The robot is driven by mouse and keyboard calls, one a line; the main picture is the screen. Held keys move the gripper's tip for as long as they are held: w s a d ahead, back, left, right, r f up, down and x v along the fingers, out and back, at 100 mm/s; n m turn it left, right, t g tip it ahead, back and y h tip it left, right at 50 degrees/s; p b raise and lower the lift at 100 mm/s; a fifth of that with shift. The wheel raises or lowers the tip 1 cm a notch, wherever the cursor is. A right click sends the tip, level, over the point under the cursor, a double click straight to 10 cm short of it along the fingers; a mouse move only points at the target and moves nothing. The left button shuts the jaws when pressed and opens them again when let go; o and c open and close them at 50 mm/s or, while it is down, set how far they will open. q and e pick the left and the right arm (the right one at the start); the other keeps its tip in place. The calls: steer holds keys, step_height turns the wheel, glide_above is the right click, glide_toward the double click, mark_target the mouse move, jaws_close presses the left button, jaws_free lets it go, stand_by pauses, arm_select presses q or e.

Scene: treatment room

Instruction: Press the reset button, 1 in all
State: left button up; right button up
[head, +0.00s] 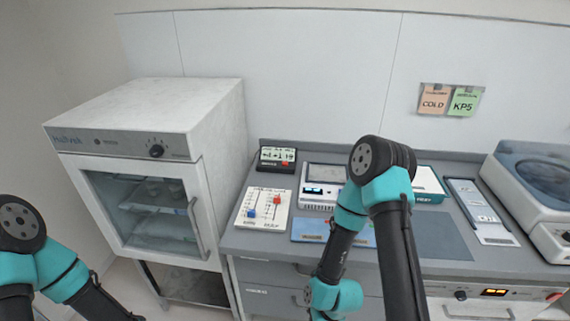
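No button can be read as "reset" at this size. A small dark timer-like box (277,155) with a digit display stands at the back left of the counter, and a small red spot (285,163) shows at its lower right. Another red button or knob (553,297) sits on the front panel below the counter at the lower right. My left arm shows only at the lower left corner, and its gripper is out of view. My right arm rises in front of the counter's middle and bends back down; its gripper is not visible.
A white board with blue and red sliders (264,209) lies left on the counter. A white device with a blue display (318,190) stands partly behind my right arm. A glass-door cabinet (206,118) stands at left and a lidded machine (500,190) at right. A grey mat (440,238) is bare.

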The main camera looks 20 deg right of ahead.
jaws_close()
stand_by(1.3)
